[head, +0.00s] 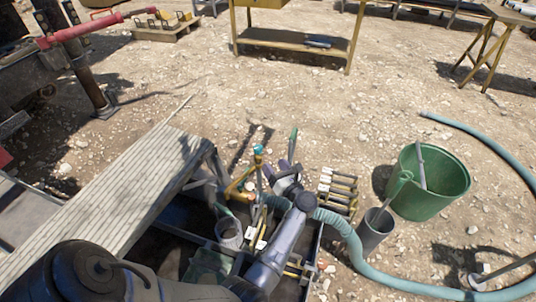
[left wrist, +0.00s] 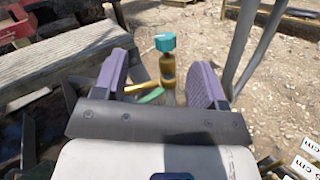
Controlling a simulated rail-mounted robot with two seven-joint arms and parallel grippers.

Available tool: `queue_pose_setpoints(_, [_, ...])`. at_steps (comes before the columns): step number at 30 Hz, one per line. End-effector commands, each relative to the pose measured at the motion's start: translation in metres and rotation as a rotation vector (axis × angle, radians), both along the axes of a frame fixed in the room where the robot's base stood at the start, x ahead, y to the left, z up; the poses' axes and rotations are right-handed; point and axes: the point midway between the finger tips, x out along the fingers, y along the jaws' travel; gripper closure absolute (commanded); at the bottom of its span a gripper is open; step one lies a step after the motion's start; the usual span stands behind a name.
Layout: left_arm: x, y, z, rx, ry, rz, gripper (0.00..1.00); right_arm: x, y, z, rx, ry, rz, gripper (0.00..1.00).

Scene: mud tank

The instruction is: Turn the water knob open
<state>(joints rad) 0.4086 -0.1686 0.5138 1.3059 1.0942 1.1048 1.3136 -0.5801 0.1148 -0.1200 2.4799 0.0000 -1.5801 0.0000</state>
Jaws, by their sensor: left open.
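A teal knob (head: 258,150) tops a thin upright brass-coloured fitting over the mud tank (head: 200,245). It looks like the water knob. In the left wrist view the knob (left wrist: 165,42) shows upright, ahead of the two purple fingers and roughly centred in the gap. A brass side pipe and a green part (left wrist: 151,96) show lower down near the fitting. My left gripper (head: 281,170) is open, just right of the knob in the head view; its spread fingers (left wrist: 159,80) hold nothing. Contact with the fitting is not visible. My right gripper is out of view.
A grey ribbed plank (head: 135,185) lies left of the tank. A teal hose (head: 350,240) curves from the tank to the right. Gravel beyond is largely open.

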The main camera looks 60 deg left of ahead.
Motion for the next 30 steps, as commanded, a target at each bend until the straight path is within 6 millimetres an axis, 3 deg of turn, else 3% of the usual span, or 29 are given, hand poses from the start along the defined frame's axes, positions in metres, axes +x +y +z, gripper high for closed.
queue_pose_setpoints(4, [-0.015,0.020,0.022,0.243,0.493,0.038,0.35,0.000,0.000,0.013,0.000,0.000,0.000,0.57])
queue_pose_setpoints(11, [-0.028,0.035,0.044,0.674,1.342,0.265,0.35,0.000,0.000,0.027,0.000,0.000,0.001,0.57])
queue_pose_setpoints(17, [-0.035,0.040,0.047,1.060,2.026,0.663,0.35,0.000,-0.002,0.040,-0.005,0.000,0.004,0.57])
queue_pose_setpoints(22, [-0.043,0.044,0.038,1.369,2.484,1.170,0.35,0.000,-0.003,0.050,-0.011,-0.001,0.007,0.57])
queue_pose_setpoints(23, [-0.045,0.045,0.036,-1.382,-2.479,-1.246,0.35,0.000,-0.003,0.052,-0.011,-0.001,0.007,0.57])
queue_pose_setpoints(30, [-0.065,0.059,0.011,-0.943,-1.472,-1.343,0.35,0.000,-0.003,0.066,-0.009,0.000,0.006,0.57])
